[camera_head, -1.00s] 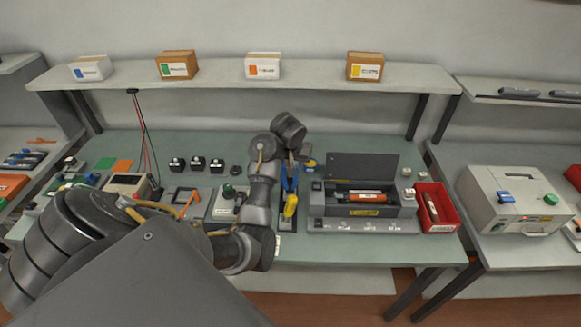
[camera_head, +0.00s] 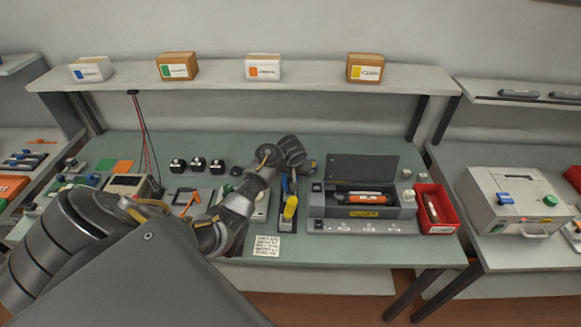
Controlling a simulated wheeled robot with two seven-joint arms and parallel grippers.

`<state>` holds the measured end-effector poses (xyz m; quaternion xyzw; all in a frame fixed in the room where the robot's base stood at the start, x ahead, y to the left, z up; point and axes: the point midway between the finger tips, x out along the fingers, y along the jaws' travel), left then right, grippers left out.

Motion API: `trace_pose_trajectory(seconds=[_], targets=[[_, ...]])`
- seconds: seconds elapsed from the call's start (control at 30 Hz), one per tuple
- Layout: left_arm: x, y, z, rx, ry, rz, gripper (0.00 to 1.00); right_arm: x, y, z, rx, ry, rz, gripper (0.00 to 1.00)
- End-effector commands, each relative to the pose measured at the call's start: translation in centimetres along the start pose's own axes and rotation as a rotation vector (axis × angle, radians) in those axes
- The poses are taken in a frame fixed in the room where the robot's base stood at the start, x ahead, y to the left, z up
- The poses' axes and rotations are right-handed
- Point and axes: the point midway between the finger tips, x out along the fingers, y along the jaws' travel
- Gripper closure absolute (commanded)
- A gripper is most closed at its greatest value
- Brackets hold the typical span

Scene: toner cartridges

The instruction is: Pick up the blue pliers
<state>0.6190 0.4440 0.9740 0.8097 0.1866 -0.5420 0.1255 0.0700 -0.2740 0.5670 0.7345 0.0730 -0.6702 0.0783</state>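A narrow grey tray (camera_head: 279,225) lies on the green bench mat, left of the toner station. A slim blue tool (camera_head: 285,186), which looks like the blue pliers, lies in it. A yellow-ended tool (camera_head: 291,208) lies against it. My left arm reaches in from the left, and its dark end with the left gripper (camera_head: 291,152) is over the far end of the tray, close to the blue tool. The fingers are hidden or too small to make out, so I cannot tell whether they hold anything. My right gripper is out of view.
The toner station (camera_head: 361,227) with an orange cartridge stands right of the tray, beside a red bin (camera_head: 436,216). A paper note (camera_head: 266,246) lies at the front of the mat. A shelf (camera_head: 215,78) with several boxes runs above the back.

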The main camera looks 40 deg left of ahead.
Motion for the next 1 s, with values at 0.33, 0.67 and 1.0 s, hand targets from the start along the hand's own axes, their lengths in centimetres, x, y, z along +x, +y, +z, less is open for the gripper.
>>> trace_pose_trajectory(seconds=[0.33, 0.67, 1.0], targets=[[0.39, 0.01, 0.01, 0.0, 0.001, 0.0, 0.8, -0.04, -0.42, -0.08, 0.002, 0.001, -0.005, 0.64], [0.35, 0.02, -0.02, 0.0, 0.001, 0.0, 1.0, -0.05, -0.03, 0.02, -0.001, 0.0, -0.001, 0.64], [-0.17, 0.58, -0.34, 0.005, 0.002, 0.003, 1.0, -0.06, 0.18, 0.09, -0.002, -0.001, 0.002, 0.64]])
